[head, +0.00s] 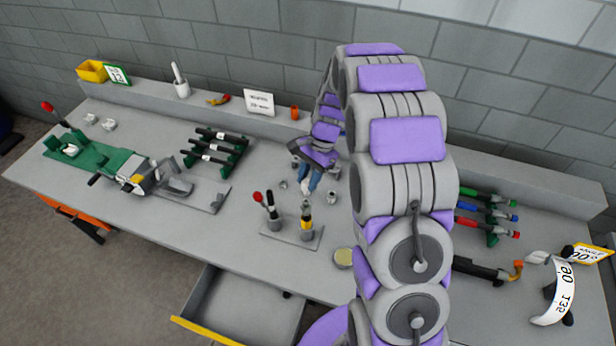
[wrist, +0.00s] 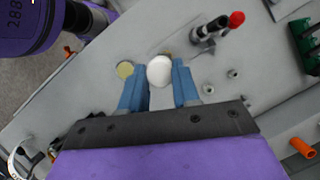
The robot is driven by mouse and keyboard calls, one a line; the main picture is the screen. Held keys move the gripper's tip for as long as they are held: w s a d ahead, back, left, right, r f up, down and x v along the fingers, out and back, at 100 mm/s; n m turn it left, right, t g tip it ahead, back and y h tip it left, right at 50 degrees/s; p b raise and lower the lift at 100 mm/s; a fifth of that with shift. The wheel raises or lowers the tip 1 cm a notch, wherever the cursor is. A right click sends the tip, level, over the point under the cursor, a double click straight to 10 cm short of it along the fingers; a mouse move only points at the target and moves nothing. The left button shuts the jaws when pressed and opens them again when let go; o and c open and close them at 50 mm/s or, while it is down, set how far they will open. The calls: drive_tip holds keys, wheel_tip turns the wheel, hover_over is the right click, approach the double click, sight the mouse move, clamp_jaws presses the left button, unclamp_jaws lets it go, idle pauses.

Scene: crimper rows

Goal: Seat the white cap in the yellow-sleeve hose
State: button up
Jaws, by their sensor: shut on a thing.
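The white cap (wrist: 159,70) sits between the blue fingertips of my gripper (wrist: 160,88) in the wrist view, and the jaws are shut on it. In the head view my gripper (head: 309,184) is over the bench, just above and behind the yellow-sleeve hose (head: 306,223). That hose stands upright in a grey holder on a small plate, its top close below the fingertips. In the wrist view the cap and fingers hide most of the hose. I cannot tell whether the cap touches it.
Small metal fittings lie near the gripper. A round yellowish tin (head: 343,257) is at the front. An open drawer (head: 240,308) juts out below the bench.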

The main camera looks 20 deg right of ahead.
sight(306, 202)
drive_tip(key=shift+w+x, duration=0.1)
drive_tip(key=shift+x, duration=0.5)
drive_tip(key=shift+w+x, duration=0.15)
drive_tip(key=shift+x, duration=0.5)
drive_tip(key=shift+d+f+b, duration=0.15)
drive_tip(key=shift+f+b, duration=0.05)
drive_tip(key=shift+f, duration=0.65)
drive_tip(key=shift+d+f+b, duration=0.1)
drive_tip(key=shift+f+b, duration=0.1)
drive_tip(key=shift+f, duration=0.7)
drive_tip(key=shift+s+p, duration=0.1)
drive_tip(key=shift+p, duration=0.4)
drive_tip(key=shift+f, duration=1.5)
drive_tip(key=o, duration=1.1)
drive_tip(key=v, duration=1.7)
drive_tip(key=shift+r, duration=0.15)
